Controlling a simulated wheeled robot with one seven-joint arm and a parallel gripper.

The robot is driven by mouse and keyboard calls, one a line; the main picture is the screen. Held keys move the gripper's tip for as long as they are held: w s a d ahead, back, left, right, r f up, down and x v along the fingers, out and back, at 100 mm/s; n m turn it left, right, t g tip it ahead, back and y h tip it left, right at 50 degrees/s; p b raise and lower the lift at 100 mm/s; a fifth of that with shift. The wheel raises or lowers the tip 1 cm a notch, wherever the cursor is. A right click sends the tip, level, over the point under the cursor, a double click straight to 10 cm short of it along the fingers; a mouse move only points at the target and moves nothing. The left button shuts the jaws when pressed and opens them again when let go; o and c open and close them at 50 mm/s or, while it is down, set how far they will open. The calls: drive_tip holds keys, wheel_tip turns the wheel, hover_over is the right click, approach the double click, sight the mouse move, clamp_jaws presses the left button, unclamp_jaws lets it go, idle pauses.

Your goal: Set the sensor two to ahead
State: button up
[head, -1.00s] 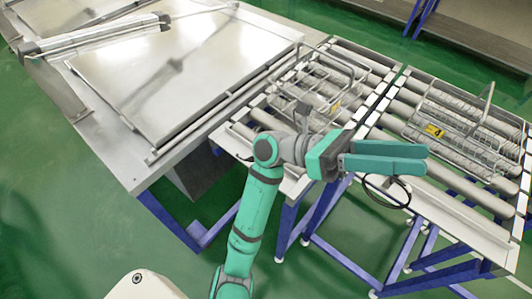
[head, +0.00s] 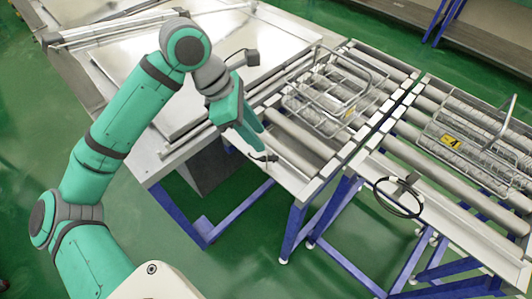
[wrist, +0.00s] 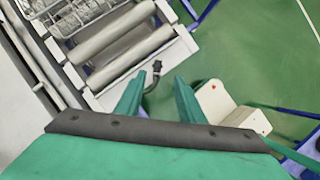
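My gripper (head: 258,143) points down at the near corner of the left roller conveyor. In the wrist view its two fingers (wrist: 160,77) are apart. A small dark sensor (wrist: 157,67) with a black cable sits at the conveyor's end, between and just beyond the fingertips. In the head view this dark sensor (head: 264,157) is close under the fingertips; whether they touch it I cannot tell. A second sensor (head: 408,180) with a looped black cable is on the near edge of the right conveyor. No label shows which one is sensor two.
A wire basket (head: 325,105) sits on the left conveyor (head: 290,150). Another basket with a yellow tag (head: 450,141) sits on the right conveyor. A large metal table (head: 110,80) lies to the left. Green floor is free in front.

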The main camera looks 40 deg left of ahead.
sight(266, 155)
drive_tip(key=x, duration=0.3)
drive_tip(key=a+x, duration=0.1)
drive_tip(key=x, duration=0.6)
drive_tip(key=shift+s+a+f, duration=0.2)
drive_tip(key=shift+s+f, duration=0.1)
drive_tip(key=shift+f, duration=0.15)
clamp_jaws()
drive_tip(key=shift+a+y, duration=0.1)
drive_tip(key=shift+y, duration=0.2)
